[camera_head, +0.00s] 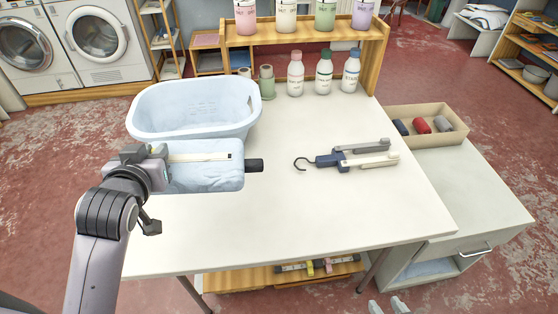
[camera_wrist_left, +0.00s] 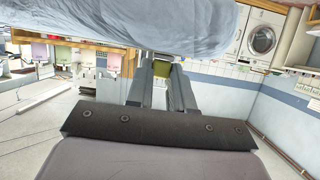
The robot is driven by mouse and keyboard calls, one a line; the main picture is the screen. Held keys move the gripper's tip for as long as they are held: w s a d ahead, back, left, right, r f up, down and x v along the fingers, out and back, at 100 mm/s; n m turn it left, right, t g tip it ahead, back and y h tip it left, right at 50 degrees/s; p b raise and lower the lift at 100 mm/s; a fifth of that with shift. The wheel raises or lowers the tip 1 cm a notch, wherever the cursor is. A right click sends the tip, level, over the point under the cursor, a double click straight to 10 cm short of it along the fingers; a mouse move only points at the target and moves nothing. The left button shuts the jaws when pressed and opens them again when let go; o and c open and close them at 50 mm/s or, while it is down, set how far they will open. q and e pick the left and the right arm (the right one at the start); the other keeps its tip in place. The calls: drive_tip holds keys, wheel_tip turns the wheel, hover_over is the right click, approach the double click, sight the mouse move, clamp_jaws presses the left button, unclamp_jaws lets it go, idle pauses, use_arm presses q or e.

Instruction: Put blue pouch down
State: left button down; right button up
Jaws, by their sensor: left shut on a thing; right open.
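My left gripper (camera_head: 165,168) is over the left part of the white table, in front of the basin. A pale blue, soft-looking pouch (camera_head: 208,181) lies at its fingers, with a pale strip along its top and a dark end on its right. In the left wrist view the fingers (camera_wrist_left: 162,72) are close together on a small yellow-green part, and pale blue cloth (camera_wrist_left: 150,25) fills the top. I cannot tell whether the pouch touches the table.
A pale blue basin (camera_head: 193,128) stands behind the pouch. A dark hook with folding arms (camera_head: 328,160) lies right of centre. Bottles (camera_head: 323,75) stand at the back. A tan box (camera_head: 450,136) holds dark blue, red and grey items. The table's front middle (camera_head: 300,215) is clear.

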use_arm(q)
drive_tip(key=shift+n, duration=0.4)
drive_tip(key=r, duration=0.1)
drive_tip(key=w+a+r, duration=0.1)
drive_tip(key=a+r, duration=0.1)
drive_tip(key=r, duration=0.1)
drive_tip(key=shift+w, duration=0.25)
wheel_tip(320, 180, down, 20)
drive_tip(key=b, duration=0.2)
drive_tip(key=shift+f+b, duration=0.15)
drive_tip(key=shift+b, duration=0.2)
drive_tip(key=c, duration=1)
unclamp_jaws()
drive_tip(key=shift+s, duration=0.1)
